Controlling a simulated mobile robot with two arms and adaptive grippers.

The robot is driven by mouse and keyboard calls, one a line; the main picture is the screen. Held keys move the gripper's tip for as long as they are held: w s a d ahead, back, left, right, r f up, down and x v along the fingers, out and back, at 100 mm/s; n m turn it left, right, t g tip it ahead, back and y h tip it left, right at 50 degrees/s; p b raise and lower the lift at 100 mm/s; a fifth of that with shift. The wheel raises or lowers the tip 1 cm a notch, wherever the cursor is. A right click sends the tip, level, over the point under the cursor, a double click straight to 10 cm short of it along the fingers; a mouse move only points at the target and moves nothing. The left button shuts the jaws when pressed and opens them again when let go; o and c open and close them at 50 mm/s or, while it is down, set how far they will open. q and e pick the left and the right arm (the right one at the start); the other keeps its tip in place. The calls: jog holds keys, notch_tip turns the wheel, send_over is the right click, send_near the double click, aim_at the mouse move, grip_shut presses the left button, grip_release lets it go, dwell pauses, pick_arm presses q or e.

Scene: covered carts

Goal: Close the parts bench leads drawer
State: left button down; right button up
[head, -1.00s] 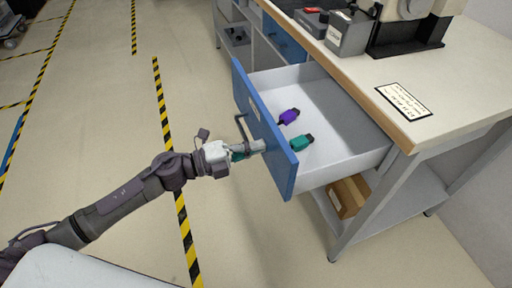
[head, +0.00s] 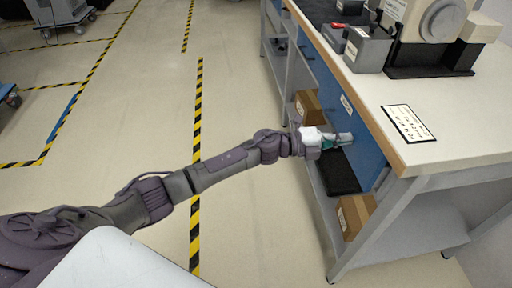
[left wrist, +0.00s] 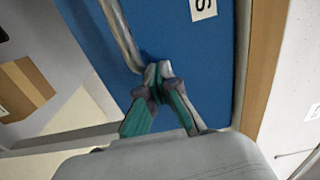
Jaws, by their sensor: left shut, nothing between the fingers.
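The blue leads drawer front (head: 366,158) is in line with the bench front under the worktop, and its inside no longer shows. My left gripper (head: 345,138) is shut and empty, its fingertips at the drawer front. In the left wrist view the shut fingertips (left wrist: 157,72) are against or very near the blue front (left wrist: 190,65), just beside the metal bar handle (left wrist: 121,32). They are not around the handle. A white label (left wrist: 203,8) shows only in part. My right gripper is in neither view.
The worktop (head: 450,133) carries a sign card (head: 408,123), a grey box (head: 367,50) and a machine. Cardboard boxes (head: 355,216) and a black item (head: 337,172) are on the lower shelf.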

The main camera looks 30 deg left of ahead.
aim_at(357, 137)
pick_arm(q)
jog(key=x, duration=0.3)
jog(key=shift+w+d, duration=0.2)
jog(key=shift+d, duration=0.15)
jog(key=shift+r, duration=0.1)
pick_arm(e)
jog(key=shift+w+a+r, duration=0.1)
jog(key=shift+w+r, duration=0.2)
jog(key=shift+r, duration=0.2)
pick_arm(q)
jog(key=shift+r, duration=0.1)
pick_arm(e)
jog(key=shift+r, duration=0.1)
